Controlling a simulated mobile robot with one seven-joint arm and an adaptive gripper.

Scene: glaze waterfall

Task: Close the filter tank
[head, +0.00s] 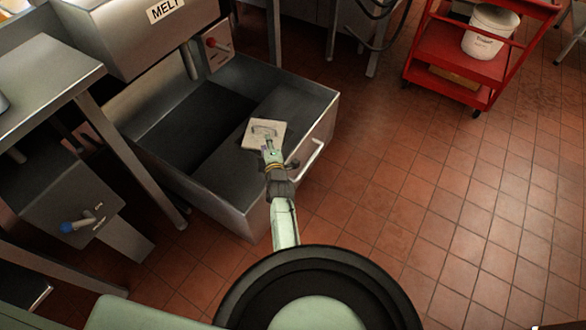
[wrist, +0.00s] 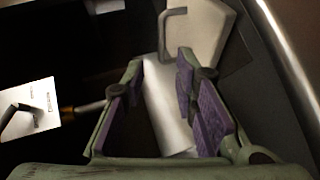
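The filter tank (head: 325,101) is a steel, drawer-like tank that stands pulled out from under the fryer marked MELT (head: 158,50). Its bar handle (head: 313,158) is on the outer front wall, to the right of my gripper. My gripper (head: 268,151) is over the tank, near a pale square plate with a small handle (head: 256,130). In the wrist view my gripper (wrist: 160,62) has its purple-padded fingers apart. A shiny metal strip (wrist: 168,110) shows between them, and the plate (wrist: 207,32) is just beyond. I cannot tell whether anything touches the fingers.
A steel table leg (head: 130,160) stands to the left of the tank. A red cart (head: 465,65) with a white bucket (head: 488,32) is at upper right. The tiled floor (head: 430,200) on the right is clear.

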